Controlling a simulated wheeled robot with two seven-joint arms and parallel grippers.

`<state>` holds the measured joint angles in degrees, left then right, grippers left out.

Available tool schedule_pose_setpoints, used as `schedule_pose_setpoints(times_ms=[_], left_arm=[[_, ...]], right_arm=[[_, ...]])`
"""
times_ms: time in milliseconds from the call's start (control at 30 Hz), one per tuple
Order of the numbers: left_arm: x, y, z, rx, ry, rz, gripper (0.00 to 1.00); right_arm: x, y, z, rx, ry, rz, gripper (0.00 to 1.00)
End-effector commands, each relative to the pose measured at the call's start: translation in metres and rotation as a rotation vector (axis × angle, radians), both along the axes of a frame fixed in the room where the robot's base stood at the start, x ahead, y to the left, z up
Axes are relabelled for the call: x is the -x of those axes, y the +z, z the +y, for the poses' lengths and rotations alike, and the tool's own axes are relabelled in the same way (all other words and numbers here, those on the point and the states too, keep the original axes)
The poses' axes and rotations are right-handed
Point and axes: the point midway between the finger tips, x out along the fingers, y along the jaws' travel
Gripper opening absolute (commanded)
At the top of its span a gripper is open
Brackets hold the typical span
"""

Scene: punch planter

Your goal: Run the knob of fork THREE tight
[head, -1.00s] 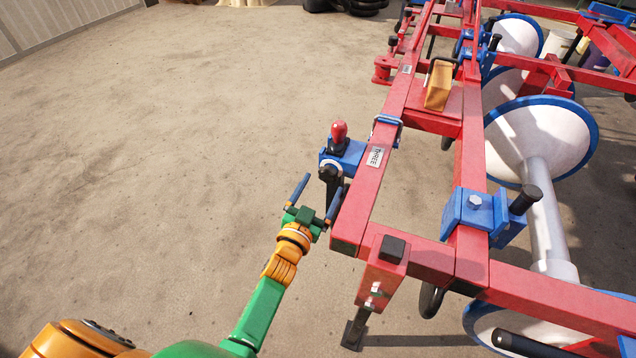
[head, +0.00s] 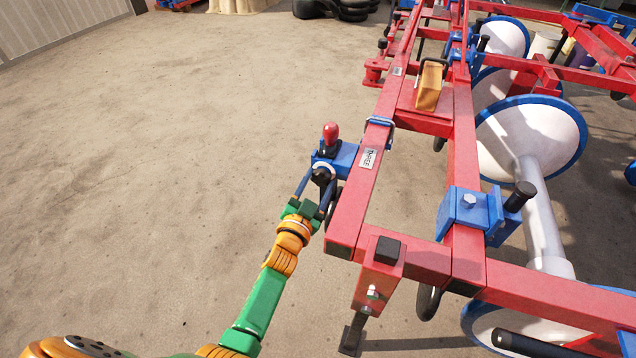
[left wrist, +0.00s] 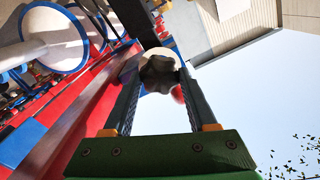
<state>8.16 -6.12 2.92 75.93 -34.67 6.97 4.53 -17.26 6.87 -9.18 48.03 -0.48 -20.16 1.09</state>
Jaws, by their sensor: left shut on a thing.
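The black knob (head: 322,174) of the fork marked THREE sits at the front of a blue bracket (head: 343,156) on the red frame's outer beam. A label reading THREE (head: 368,158) is on that beam beside it. My left gripper (head: 318,188) is shut on the knob, a finger on each side. In the left wrist view the lobed dark knob (left wrist: 159,74) lies between the fingertips. A red-topped lever (head: 330,133) stands upright just behind the knob. My right gripper is not in view.
The red frame (head: 350,215) runs along the right of my left arm. A blue clamp (head: 470,212), a yellow block (head: 429,86) and white discs (head: 530,135) with blue rims are farther right. The ground at left is clear.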

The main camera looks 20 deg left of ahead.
Motion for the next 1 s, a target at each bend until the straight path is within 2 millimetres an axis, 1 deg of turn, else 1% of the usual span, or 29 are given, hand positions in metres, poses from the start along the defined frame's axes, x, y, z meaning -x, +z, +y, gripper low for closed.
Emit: schedule_pose_setpoints(times_ms=[100, 367, 400, 467, 500, 767, 833, 867, 900, 1000], left_arm=[[0.000, -0.001, 0.000, -0.094, -0.001, -0.003, 0.02], [0.000, -0.001, 0.000, -0.102, -0.001, -0.002, 0.02], [0.000, -0.001, 0.000, -0.102, -0.001, -0.002, 0.69], [0.000, -0.001, 0.000, -0.102, -0.001, -0.002, 0.85], [0.000, -0.001, 0.000, -0.101, -0.001, -0.002, 0.88], [0.001, 0.000, 0.000, -0.101, -0.001, -0.002, 0.88], [0.009, 0.001, 0.000, -0.100, 0.000, -0.001, 0.88], [0.015, 0.002, 0.000, -0.099, 0.000, 0.000, 0.88], [0.024, 0.003, 0.001, -0.099, 0.000, 0.001, 0.88], [0.047, 0.002, 0.002, -0.101, 0.000, 0.001, 0.88]], right_arm=[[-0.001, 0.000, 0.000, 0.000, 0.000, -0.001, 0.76], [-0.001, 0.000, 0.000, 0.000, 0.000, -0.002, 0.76], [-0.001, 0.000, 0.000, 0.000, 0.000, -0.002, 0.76], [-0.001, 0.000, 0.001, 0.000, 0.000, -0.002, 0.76], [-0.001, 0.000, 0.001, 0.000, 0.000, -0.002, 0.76], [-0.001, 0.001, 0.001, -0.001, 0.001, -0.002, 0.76], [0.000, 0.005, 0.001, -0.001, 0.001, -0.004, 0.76], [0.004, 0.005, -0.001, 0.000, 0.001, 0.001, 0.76], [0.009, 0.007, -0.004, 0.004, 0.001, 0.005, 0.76], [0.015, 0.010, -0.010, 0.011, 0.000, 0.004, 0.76]])
